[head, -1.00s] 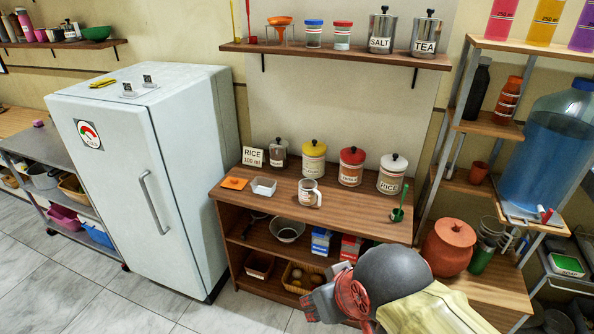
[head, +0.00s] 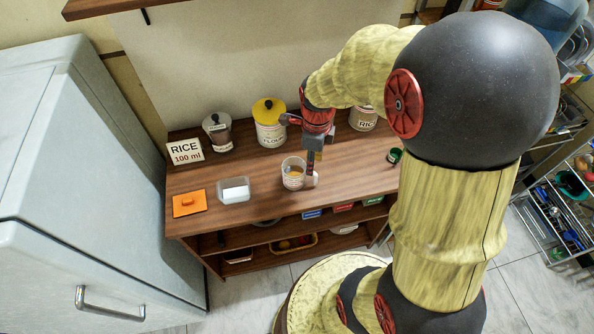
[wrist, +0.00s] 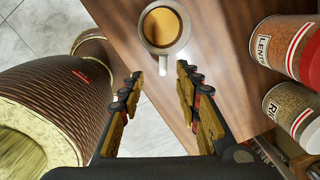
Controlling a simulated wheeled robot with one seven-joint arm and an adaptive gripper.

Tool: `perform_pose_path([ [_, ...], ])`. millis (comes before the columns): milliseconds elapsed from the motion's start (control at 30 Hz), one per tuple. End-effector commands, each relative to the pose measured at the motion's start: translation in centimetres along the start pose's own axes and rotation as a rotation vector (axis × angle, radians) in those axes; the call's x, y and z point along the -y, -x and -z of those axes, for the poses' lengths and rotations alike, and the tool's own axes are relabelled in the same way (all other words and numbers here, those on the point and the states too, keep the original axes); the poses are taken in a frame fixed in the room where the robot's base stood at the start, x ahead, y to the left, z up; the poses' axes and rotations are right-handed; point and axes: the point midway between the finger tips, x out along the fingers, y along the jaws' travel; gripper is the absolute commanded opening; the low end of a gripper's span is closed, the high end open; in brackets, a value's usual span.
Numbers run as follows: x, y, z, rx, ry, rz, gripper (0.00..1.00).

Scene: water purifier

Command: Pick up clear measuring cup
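The clear measuring cup (head: 292,174) stands upright on the wooden counter (head: 225,168), with a handle on its right side and red markings. In the wrist view the cup (wrist: 164,27) shows from above, with an orange-brown tone inside and its handle towards my gripper. My gripper (wrist: 157,85) is open and empty; its two fingers are apart, with bare floor and the counter edge between them. In the head view my gripper (head: 311,178) points down beside the cup's handle. It hides part of the handle, and I cannot tell whether they touch.
A flour jar (head: 269,122), a grey-lidded jar (head: 217,132) and a rice jar (head: 363,118) stand behind. A RICE 100 ml card (head: 186,152), an orange lid (head: 189,203) and a clear square container (head: 234,190) are left. A lentil jar (wrist: 281,42) is close on the right.

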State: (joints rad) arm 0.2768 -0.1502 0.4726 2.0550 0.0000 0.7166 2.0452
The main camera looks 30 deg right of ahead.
Motion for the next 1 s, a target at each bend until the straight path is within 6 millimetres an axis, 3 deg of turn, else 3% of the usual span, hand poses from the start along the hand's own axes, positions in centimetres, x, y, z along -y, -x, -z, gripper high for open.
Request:
perform_pose_path([
  [100, 0.6, -1.7, 0.7, -0.018, -0.165, -0.029, 0.33],
  [267, 0.8, -3.1, 1.0, -0.028, -0.258, -0.041, 0.33],
  [667, 0.6, -6.8, 1.1, -0.028, -0.263, -0.041, 0.33],
  [900, 0.4, -10.2, 1.3, -0.028, -0.262, -0.041, 0.33],
  [1000, 0.4, -10.6, 1.3, -0.027, -0.262, -0.039, 0.33],
])
